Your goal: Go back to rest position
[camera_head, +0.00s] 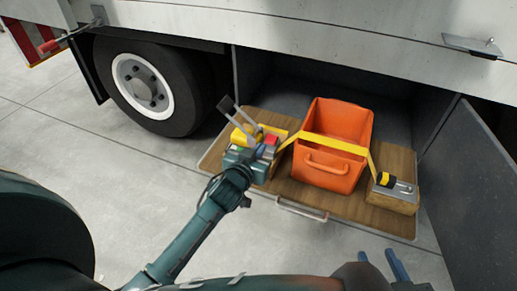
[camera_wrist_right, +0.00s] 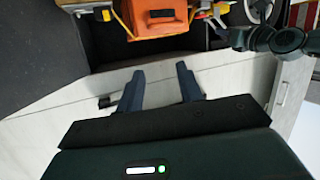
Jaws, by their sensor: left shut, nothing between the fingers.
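My left gripper (camera_head: 257,151) is at the left part of a wooden pull-out tray (camera_head: 355,207), over or against a yellow item with tools (camera_head: 244,135). Its fingers are shut with nothing between them; the clutter partly hides the tips, and contact is unclear. My left arm also shows at the right of the right wrist view (camera_wrist_right: 280,40). My right gripper (camera_head: 385,265) is low at the front right in the head view, apart from the tray. In the right wrist view its two blue fingers (camera_wrist_right: 161,85) are spread and empty.
An orange bin (camera_head: 325,168) with a yellow strap stands mid-tray. A wooden block with a yellow and black tool (camera_head: 393,193) lies at the tray's right. A truck wheel (camera_head: 150,85) is at left, a dark panel (camera_head: 485,190) at right. The concrete floor in front is clear.

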